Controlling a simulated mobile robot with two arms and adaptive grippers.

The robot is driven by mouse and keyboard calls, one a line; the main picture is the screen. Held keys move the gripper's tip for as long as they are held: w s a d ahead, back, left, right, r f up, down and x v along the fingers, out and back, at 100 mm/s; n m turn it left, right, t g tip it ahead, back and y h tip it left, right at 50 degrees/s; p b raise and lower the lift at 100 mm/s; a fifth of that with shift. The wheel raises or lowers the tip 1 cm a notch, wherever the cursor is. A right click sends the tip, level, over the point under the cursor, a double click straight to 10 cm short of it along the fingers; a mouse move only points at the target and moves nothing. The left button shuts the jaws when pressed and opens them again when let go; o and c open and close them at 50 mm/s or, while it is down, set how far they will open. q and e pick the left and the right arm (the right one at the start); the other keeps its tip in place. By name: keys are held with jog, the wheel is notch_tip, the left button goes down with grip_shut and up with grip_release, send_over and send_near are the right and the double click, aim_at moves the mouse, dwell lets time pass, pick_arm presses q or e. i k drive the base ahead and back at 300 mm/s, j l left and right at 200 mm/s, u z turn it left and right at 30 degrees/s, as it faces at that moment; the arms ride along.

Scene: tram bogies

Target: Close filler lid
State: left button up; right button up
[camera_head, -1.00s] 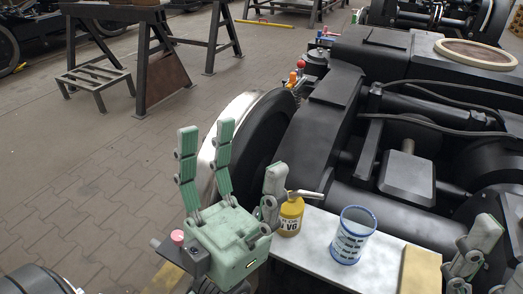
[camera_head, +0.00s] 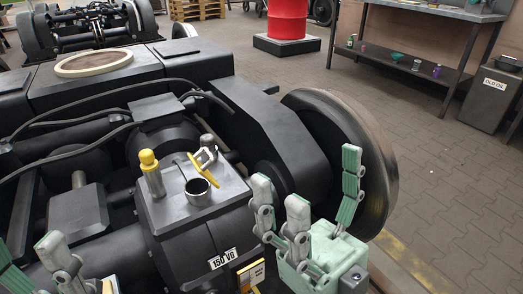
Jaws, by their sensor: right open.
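The neck is a short metal ring with a dark open mouth on top of the grey gearbox housing (camera_head: 172,215). A small metal fitting (camera_head: 207,151) sits just behind the lid. My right gripper (camera_head: 310,182) is open and empty, to the right of the housing and apart from the lid. My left gripper (camera_head: 36,258) shows at the lower left edge, partly cut off, with its fingers apart and nothing seen between them.
A yellow-topped plug (camera_head: 151,172) stands left of the neck. A large wheel (camera_head: 345,160) rises behind my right gripper. Black hoses (camera_head: 70,150) cross the bogie at left. A red drum (camera_head: 287,18) and a workbench (camera_head: 430,50) stand beyond open floor.

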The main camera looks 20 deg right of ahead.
aim_at(203, 170)
jog(key=l, duration=0.2)
jog(key=i+l+u, duration=0.15)
jog(key=l+u, duration=0.8)
jog(key=i+l, duration=0.05)
jog(key=l, duration=0.1)
